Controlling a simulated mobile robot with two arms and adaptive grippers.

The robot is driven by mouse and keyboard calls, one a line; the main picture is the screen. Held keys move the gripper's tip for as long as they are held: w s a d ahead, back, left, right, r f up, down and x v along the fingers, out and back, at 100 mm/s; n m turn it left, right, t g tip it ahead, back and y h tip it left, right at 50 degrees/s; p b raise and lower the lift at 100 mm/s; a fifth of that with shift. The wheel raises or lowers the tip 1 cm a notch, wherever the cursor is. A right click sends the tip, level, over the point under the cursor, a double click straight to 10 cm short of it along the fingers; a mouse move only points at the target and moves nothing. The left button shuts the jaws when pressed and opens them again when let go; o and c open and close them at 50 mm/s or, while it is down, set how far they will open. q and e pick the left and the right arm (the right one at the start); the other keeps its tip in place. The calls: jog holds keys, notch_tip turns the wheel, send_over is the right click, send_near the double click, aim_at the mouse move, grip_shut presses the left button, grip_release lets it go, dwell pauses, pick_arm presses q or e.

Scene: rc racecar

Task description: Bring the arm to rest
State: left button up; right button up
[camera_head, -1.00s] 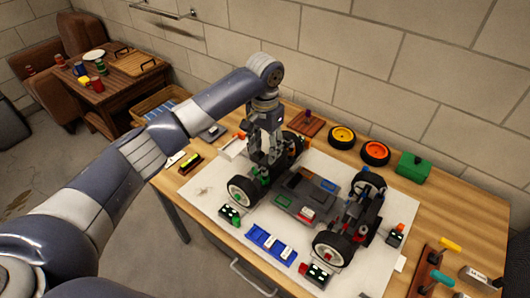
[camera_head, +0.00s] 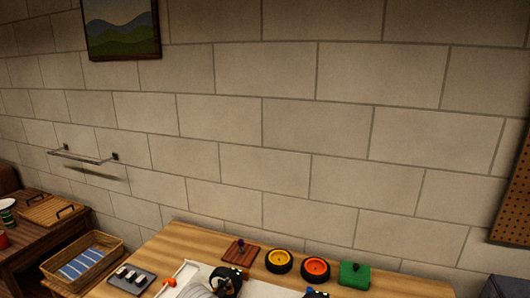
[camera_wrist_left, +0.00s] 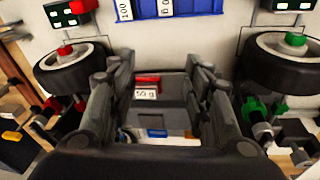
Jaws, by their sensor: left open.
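In the left wrist view my left gripper (camera_wrist_left: 163,68) is open. Its two fingers stand apart with nothing held between them, over the dark racecar chassis (camera_wrist_left: 172,103). A red piece with a "50 g" label (camera_wrist_left: 146,88) shows on the chassis between the fingers. A black wheel (camera_wrist_left: 78,68) is to the left and another wheel with a green hub nut (camera_wrist_left: 290,60) is to the right. My right gripper is in neither view.
A blue tray with labelled weights (camera_wrist_left: 170,10) lies beyond the fingers. On the wooden table (camera_head: 180,243) are a yellow-rimmed wheel (camera_head: 279,261), an orange-rimmed wheel (camera_head: 315,270), a green box (camera_head: 354,275) and a grey tray (camera_head: 132,279). A basket (camera_head: 85,262) stands left. The block wall fills the back.

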pick_arm(q)
jog(key=s+f+n+t+h, duration=0.1)
jog(key=s+f+t, duration=0.15)
jog(key=s, duration=0.85)
jog(key=s+a+r+n+y, duration=0.1)
jog(key=s+a+n+y, duration=0.2)
jog(key=s+a, duration=0.85)
notch_tip(320, 180, down, 27)
jog(key=s+g, duration=0.1)
jog(key=s+a+f+g, duration=0.1)
jog(key=s+a+f, duration=0.2)
jog(key=s+f, duration=1.3)
jog(key=shift+s+a+b, duration=0.2)
jog(key=shift+s+b, duration=0.15)
jog(key=shift+s, duration=0.2)
